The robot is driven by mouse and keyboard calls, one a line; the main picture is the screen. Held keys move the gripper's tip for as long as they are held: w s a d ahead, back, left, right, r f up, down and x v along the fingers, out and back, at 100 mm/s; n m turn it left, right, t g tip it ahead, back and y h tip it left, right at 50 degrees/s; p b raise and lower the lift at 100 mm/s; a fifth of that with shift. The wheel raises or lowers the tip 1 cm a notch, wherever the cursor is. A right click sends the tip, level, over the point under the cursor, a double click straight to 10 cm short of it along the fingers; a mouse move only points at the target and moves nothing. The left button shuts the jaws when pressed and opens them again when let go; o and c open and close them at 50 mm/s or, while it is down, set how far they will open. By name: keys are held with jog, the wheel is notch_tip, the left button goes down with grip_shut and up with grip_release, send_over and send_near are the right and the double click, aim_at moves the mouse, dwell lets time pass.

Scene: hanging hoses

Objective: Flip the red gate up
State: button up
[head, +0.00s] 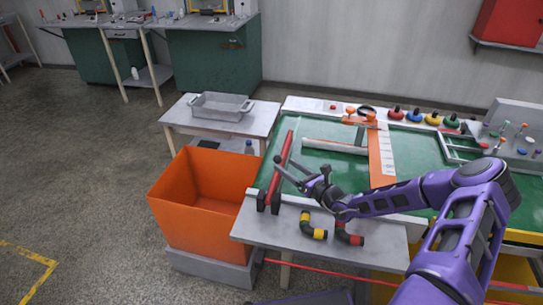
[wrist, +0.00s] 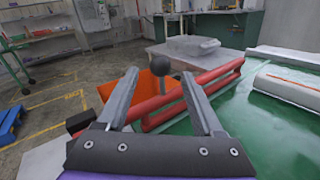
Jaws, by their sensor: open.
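The red gate (head: 281,170) runs along the left edge of the green-topped table, with dark blocks at its near end. In the wrist view it shows as two parallel red bars (wrist: 215,75) crossing behind my fingers. A dark round knob on a short stalk (wrist: 160,64) stands between my fingertips in that view; whether they touch it I cannot tell. My gripper (head: 290,169) is open beside the gate, reaching over it from the right. It also shows in the wrist view (wrist: 160,78), with nothing visibly clamped. My fingers hide part of the gate.
An orange bin (head: 200,210) stands left of the table, below the gate. A grey tray (head: 221,106) sits on a side table behind. Two short bent hoses (head: 313,227) lie on the near ledge. An orange frame with a white ruler strip (head: 386,155) stands right of my gripper.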

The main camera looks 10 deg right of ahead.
jog(key=x, duration=0.8)
grip_shut()
dwell(1.3)
